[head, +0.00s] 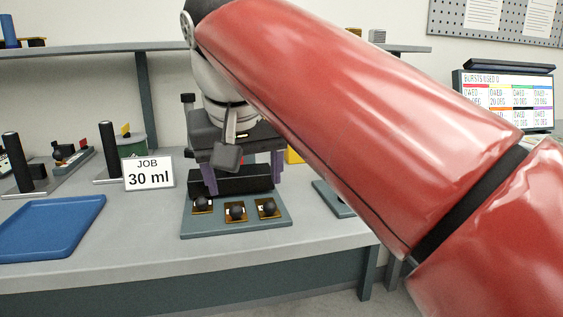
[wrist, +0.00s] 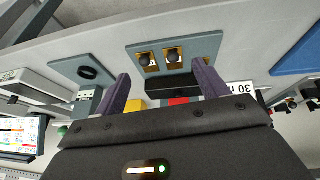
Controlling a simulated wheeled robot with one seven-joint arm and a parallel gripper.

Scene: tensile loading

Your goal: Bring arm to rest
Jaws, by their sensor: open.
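My gripper (head: 243,188) hangs above the back of a grey-green base plate, its two purple fingers spread apart and pointing down. My large red arm link crosses the head view and hides much of the right side. In the wrist view the fingers of my gripper (wrist: 163,78) also stand apart, with nothing held between them. The base plate (head: 210,229) carries three black round knobs (head: 237,211) on brass squares and a dark block (head: 232,181) behind them. Whether the fingers touch the block I cannot tell.
A "JOB 30 ml" sign (head: 149,174) and a blue tray (head: 50,226) are on the bench to the left. Black posts (head: 105,151) stand behind. A shelf (head: 90,50) runs above. A plate with a black ring (wrist: 88,72) lies nearby. A monitor (head: 508,100) is at right.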

